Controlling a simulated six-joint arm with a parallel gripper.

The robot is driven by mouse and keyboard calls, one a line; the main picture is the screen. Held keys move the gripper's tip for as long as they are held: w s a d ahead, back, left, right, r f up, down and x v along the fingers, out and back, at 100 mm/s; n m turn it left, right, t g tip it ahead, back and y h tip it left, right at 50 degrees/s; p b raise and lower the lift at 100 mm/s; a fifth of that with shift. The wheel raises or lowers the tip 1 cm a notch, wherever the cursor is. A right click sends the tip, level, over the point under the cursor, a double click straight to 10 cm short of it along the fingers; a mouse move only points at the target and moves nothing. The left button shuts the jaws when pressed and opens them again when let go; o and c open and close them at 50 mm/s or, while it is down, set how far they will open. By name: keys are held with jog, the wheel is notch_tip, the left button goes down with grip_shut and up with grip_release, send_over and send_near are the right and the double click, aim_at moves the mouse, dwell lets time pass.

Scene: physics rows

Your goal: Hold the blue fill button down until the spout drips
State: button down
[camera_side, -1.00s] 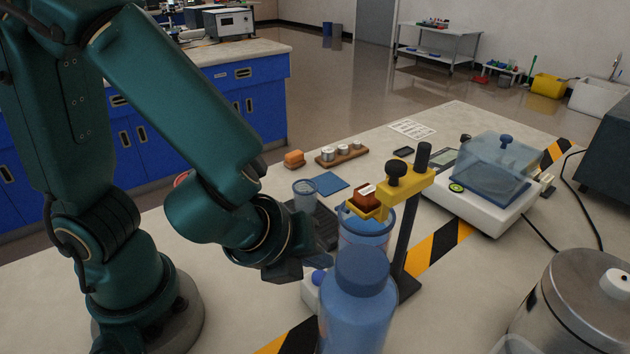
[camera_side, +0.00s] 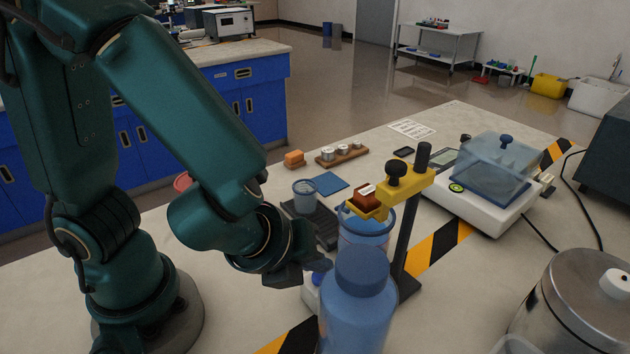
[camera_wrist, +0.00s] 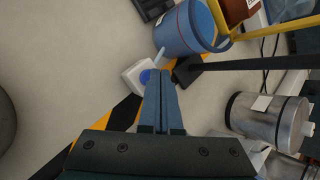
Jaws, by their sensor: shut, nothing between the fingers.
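The blue fill button (camera_wrist: 146,76) sits on a small white box (camera_wrist: 136,80) on the table. My gripper (camera_wrist: 161,72) is shut and empty, its two fingers together. In the wrist view its tips overlap the right edge of the button; I cannot tell whether they touch or press it. In the side view my gripper (camera_side: 318,266) is at the box (camera_side: 310,291), which is partly hidden by a blue bottle. A pale spout (camera_wrist: 160,55) juts from the blue tank (camera_wrist: 184,30) above the box. No drip can be made out.
A blue-capped bottle (camera_side: 358,305) stands in front of the tank (camera_side: 368,234). A dark post (camera_side: 408,220) with a yellow clamp (camera_side: 408,188) stands close on the right. A small cup (camera_side: 305,196) is behind my gripper. A metal canister (camera_side: 570,305) is at front right.

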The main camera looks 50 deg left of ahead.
aim_at(317, 280)
jog(key=shift+f, duration=0.5)
dwell(0.6)
dwell(3.1)
jog(key=shift+r, duration=0.9)
jog(key=shift+r, duration=0.1)
jog(key=shift+r, duration=2.45)
